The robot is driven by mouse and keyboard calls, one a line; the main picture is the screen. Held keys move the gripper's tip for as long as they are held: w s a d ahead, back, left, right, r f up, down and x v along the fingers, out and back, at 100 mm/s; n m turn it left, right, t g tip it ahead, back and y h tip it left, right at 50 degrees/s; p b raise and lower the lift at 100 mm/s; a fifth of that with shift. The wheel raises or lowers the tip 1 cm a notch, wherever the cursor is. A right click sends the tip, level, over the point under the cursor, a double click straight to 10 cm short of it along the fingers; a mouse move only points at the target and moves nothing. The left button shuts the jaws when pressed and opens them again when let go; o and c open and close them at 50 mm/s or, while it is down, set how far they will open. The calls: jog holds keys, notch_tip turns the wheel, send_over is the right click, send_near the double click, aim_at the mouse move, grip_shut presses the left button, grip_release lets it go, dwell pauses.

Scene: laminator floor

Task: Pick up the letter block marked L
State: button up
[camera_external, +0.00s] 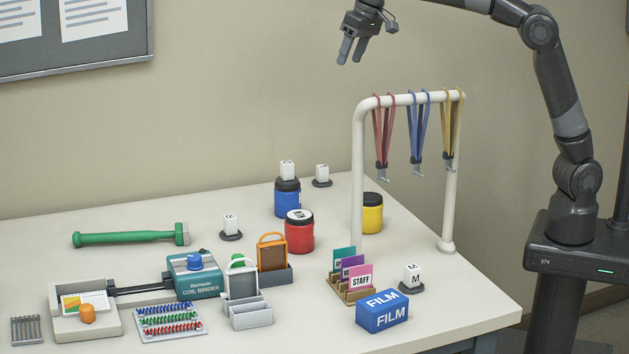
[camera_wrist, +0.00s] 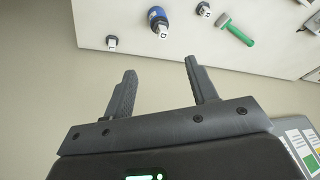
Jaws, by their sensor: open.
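Several small white letter blocks are on the table. One block (camera_external: 287,170) is on the black lid of a blue jar (camera_external: 287,201); another (camera_external: 321,172) is on a dark round base to its right. A third block (camera_external: 230,221) is on a similar base nearer the front left. The block marked M (camera_external: 412,273) is at the front right. My gripper (camera_external: 350,58) is open and empty, high above the table's back edge. In the wrist view, its fingers (camera_wrist: 160,72) are apart, with the blue jar (camera_wrist: 157,14) beyond.
A white rack (camera_external: 358,170) with hanging lanyards stands right of the jars. A red jar (camera_external: 300,234) and yellow jar (camera_external: 372,215) stand near it. A green hammer (camera_external: 130,237), a coil binder (camera_external: 197,281) and a blue FILM box (camera_external: 382,314) are also on the table.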

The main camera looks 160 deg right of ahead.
jog(key=s+d+f+m+g, duration=0.2)
jog(key=s+d+f+m, duration=0.15)
jog(key=s+d, duration=0.7)
jog(key=m+g, duration=0.1)
jog(key=m, duration=0.2)
send_over(322, 166)
jog(key=w+a, duration=0.1)
jog(key=shift+y, duration=0.4)
notch_tip(322, 166, down, 31)
jog(key=shift+a+f, duration=0.1)
jog(key=shift+f, duration=0.1)
jog(key=x, duration=0.6)
jog(key=shift+a+f, duration=0.1)
jog(key=shift+a, duration=0.15)
jog(key=shift+w+g, duration=0.1)
jog(key=shift+g, duration=0.2)
grip_shut()
